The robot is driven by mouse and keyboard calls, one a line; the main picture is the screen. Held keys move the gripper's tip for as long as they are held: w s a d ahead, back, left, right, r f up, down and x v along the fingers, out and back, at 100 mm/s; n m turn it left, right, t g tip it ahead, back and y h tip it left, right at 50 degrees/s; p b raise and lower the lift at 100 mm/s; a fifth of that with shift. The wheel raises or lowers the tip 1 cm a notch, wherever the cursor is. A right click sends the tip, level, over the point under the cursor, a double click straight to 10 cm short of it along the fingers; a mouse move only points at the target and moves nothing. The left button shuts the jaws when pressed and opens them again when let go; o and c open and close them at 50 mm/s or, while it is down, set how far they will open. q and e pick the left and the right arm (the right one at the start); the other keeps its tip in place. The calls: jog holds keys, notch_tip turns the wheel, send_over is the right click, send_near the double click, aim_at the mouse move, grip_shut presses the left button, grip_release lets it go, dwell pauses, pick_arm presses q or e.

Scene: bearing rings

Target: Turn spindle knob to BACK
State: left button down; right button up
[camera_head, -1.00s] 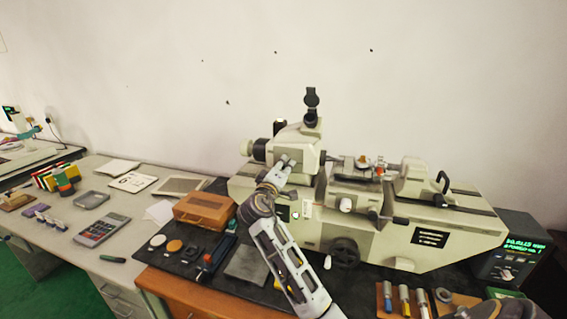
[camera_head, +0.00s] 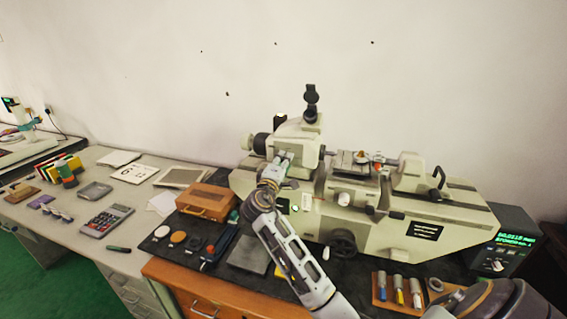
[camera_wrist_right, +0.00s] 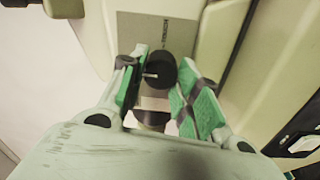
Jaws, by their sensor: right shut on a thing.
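The spindle knob (camera_wrist_right: 160,72) is a black round knob with a short white line on its face, in the right wrist view. It stands on a lettered grey plate on the measuring machine (camera_head: 428,207). My right gripper (camera_wrist_right: 163,82) has a green-and-black finger on each side of the knob and is shut on it. In the head view the right gripper (camera_head: 283,158) is at the front of the machine's left head. It hides the knob there. I cannot read which label the white line points to. My left gripper is out of view.
A handwheel (camera_head: 343,242) is low on the machine's front. A brown wooden box (camera_head: 207,201) stands left of my arm, near several small discs. A digital readout (camera_head: 502,245) is at the right. A wooden holder (camera_head: 398,293) with coloured-tip tools lies in front of the machine.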

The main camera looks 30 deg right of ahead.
jog(key=o, duration=1)
jog(key=shift+v, duration=6)
jog(key=shift+f, duration=0.15)
